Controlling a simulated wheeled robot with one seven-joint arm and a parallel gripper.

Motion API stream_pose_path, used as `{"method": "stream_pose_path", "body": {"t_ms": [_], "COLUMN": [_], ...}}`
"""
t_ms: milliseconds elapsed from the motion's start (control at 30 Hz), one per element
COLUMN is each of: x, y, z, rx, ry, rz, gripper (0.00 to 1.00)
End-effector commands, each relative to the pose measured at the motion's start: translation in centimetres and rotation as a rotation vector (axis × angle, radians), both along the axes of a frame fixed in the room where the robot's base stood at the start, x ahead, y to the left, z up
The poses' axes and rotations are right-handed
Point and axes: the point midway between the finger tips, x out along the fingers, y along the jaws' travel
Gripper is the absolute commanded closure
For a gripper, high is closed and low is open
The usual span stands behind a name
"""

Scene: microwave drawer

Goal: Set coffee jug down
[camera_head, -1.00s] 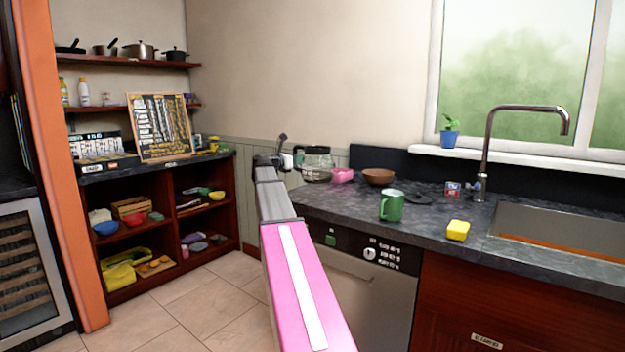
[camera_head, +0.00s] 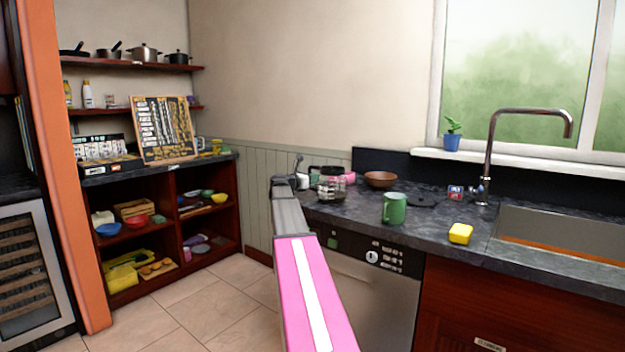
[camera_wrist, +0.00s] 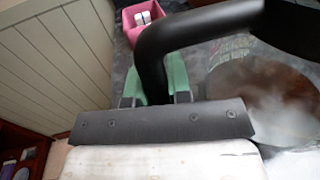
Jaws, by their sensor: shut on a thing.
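The coffee jug (camera_head: 331,186) is clear glass with a dark rim. It is upright at the left end of the dark counter (camera_head: 352,212); I cannot tell whether its base touches the surface. In the wrist view the jug (camera_wrist: 268,95) fills the right side, with a brownish, hazy look through the glass. Its thick black handle (camera_wrist: 185,35) curves down between the green fingers of my gripper (camera_wrist: 155,88), which is shut on it. In the head view my arm hides part of the gripper.
A pink container (camera_wrist: 143,18) stands just beyond the handle. Bare counter shows between jug and mug.

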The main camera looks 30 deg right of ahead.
Motion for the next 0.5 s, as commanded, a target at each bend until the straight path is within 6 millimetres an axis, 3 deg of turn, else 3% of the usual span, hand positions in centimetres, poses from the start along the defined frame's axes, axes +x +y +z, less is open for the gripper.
{"method": "stream_pose_path", "body": {"t_ms": [233,267,333,500], "x": [0.01,0.01,0.01,0.01], "y": [0.0,0.0,0.0,0.0], "z": [-0.06,-0.18,-0.14,-0.13], "rx": [-0.004,0.0,0.0,0.0], "ry": [0.002,0.0,0.0,0.0], "rz": [0.0,0.0,0.0,0.0], "gripper": [1.0,0.78,0.56,0.56]}}
